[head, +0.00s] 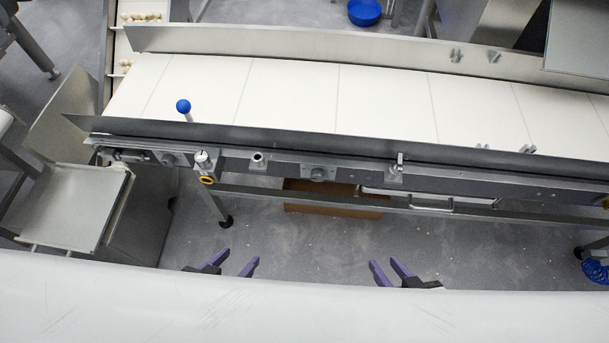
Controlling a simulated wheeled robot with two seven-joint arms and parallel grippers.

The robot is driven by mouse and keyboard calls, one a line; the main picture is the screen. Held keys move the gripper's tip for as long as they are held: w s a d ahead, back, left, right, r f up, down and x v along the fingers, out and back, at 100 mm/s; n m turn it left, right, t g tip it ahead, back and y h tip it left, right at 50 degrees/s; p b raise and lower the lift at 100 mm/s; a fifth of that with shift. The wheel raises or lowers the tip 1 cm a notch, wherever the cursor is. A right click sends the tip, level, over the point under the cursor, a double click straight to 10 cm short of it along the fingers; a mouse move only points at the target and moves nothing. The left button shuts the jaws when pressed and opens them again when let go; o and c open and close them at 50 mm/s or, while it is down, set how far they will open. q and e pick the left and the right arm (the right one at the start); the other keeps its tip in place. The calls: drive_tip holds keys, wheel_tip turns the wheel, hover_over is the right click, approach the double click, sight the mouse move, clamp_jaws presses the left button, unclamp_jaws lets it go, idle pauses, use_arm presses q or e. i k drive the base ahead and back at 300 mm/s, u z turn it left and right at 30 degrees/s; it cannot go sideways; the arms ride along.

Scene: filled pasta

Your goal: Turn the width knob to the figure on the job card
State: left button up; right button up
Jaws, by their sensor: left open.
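A conveyor with a white belt (290,95) crosses the view. Along its front rail sit several small metal fittings: one with a pale cap (203,158) at the left, a stubby one (258,160) right of it, and an upright one (396,168) further right. I cannot tell which is the width knob. I cannot make out a job card or any figure. My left gripper (239,257) is open and empty, below the rail's left part. My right gripper (384,263) has its fingers apart and empty, below the upright fitting. Neither touches the conveyor.
A blue ball-topped lever (184,106) stands by the front guide, and a yellow ring (207,180) shows below the capped fitting. A brown box (330,204) lies under the rail. A metal tray (72,205) is at left, a blue coil (596,271) at right. Floor shows between grippers and rail.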

sight(317, 174)
drive_tip(key=z, duration=0.5)
drive_tip(key=k, duration=0.6)
drive_tip(key=z, duration=1.85)
drive_tip(key=i, duration=1.05)
drive_tip(key=z, duration=1.15)
drive_tip(key=i, duration=0.85)
drive_tip(key=z, duration=0.55)
drive_tip(key=k, duration=1.65)
drive_tip(key=u, duration=0.7)
drive_tip(key=k, duration=1.1)
drive_tip(key=u, duration=1.15)
